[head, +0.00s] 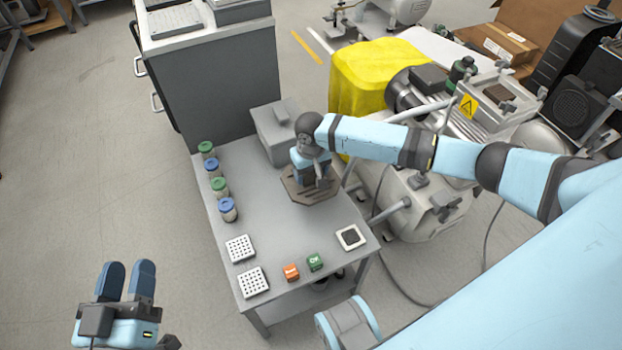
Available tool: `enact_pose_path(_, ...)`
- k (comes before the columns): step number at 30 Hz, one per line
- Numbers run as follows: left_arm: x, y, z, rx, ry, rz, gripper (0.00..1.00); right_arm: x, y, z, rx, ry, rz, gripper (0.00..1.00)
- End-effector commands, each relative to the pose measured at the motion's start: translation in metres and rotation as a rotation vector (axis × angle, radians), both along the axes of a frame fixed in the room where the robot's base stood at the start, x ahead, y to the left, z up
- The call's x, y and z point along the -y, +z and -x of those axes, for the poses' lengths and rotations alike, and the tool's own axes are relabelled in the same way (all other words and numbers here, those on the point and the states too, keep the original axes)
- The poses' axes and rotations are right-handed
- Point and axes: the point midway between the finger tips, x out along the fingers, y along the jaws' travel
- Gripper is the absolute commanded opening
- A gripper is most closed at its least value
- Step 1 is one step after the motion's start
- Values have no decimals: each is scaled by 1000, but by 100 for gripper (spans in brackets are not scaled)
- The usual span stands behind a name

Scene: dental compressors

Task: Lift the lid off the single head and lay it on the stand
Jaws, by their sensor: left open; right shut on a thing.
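My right gripper (313,180) reaches in from the right and is shut over the grey stand (262,215), pointing down. The part in its jaws, which I take to be the lid, is mostly hidden by the fingers. A dark brown, angular plate (296,197) shows around and under the fingertips, on or just above the stand top; I cannot tell whether it is the lid itself or a pad beneath it. On the compressor at the right, a square grey head (499,95) shows a dark inner area. My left gripper (125,281) is open and empty over the floor, lower left.
Several jars with green and blue lids (220,187) line the stand's left edge. Two perforated white blocks (240,248), an orange cube (291,272), a green cube (315,262) and a white-framed square (350,237) sit at its front. A grey box (272,135) stands behind my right gripper.

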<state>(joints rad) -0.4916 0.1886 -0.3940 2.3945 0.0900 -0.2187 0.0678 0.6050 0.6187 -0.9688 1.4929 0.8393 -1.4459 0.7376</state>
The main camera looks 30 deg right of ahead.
Motion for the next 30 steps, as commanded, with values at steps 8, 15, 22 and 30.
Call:
enact_pose_path(8, 7, -5, 1, 37, -35, 36, 43, 1, -21, -1, 3, -1, 0, 20)
enact_pose_path(15, 10, -20, 0, -10, -60, 18, 43, 0, -28, -1, 3, -1, -1, 20)
enact_pose_path(22, 12, -42, -1, -73, -79, -13, 43, 0, -37, -1, 2, 0, 0, 20)
enact_pose_path(30, 13, -68, -1, -137, -105, -57, 43, 1, -47, -1, 2, 0, 1, 20)
